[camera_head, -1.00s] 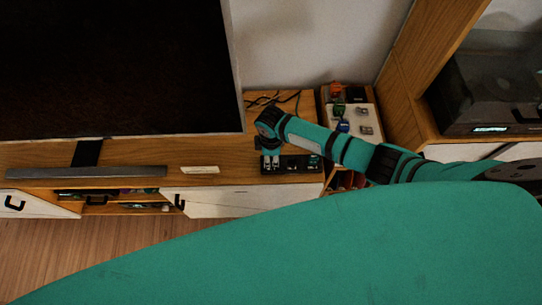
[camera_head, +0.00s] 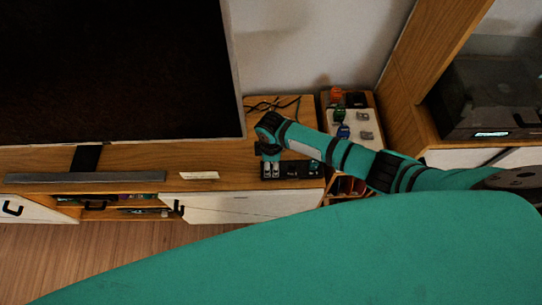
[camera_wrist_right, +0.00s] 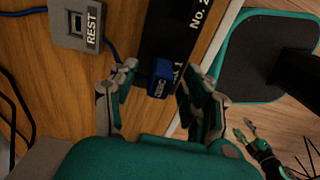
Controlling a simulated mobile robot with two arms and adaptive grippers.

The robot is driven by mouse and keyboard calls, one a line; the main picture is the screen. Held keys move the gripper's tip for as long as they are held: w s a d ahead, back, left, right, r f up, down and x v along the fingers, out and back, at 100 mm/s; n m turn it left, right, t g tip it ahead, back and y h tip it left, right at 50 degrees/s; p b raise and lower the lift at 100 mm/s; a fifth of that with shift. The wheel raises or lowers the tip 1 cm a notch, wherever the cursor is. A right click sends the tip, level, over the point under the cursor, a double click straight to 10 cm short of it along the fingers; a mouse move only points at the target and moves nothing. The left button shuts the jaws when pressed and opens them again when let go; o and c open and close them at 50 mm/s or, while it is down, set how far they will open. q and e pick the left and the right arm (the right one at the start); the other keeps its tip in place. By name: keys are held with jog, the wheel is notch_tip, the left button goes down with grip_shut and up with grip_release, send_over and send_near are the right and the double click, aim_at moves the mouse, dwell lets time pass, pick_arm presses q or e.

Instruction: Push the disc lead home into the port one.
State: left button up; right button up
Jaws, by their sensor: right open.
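The disc lead's blue plug (camera_wrist_right: 161,79), marked DISC, sits at the black port strip (camera_wrist_right: 160,35) beside the partly hidden label ending in 1. I cannot tell how deep it is in port one. My right gripper (camera_wrist_right: 155,84) is open, with one finger on each side of the plug and gaps showing. In the head view my right gripper (camera_head: 270,165) points down over the left end of the port strip (camera_head: 306,171) and hides the plug. A teal gripper (camera_wrist_right: 246,135), apparently my left, shows low at right in the wrist view.
A grey REST block (camera_wrist_right: 76,24) with a blue cable stands near the strip. Black cables (camera_head: 272,104) lie behind. A tray of small parts (camera_head: 367,118) is to the right. A large screen (camera_head: 110,70) stands left. A white card (camera_head: 199,175) lies on the bench.

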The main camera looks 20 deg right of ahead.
notch_tip(320, 180, up, 11)
jog(key=shift+r, duration=0.15)
dwell(0.6)
jog(key=s+a+r+m+t+y, duration=0.1)
jog(key=s+a+m, duration=0.15)
jog(key=s, duration=0.25)
jog(key=s+a+r+m+t+y, duration=0.1)
jog(key=s+a+m+y, duration=0.15)
jog(key=s, duration=0.25)
jog(key=s+d+r+m+t+h, duration=0.1)
jog(key=s+d+r+m+h, duration=0.1)
jog(key=s+d+m, duration=0.3)
jog(key=s+d+r+m+t+h, duration=0.1)
jog(key=s+d+r+m, duration=0.2)
jog(key=s+d, duration=0.3)
notch_tip(320, 180, down, 28)
jog(key=d+g, duration=0.1)
jog(key=g, duration=0.1)
jog(key=s+d+f+g, duration=0.1)
jog(key=s+d+f, duration=0.2)
jog(key=s+f, duration=1.2)
jog(key=shift+s+n, duration=0.3)
jog(key=shift+s, duration=0.45)
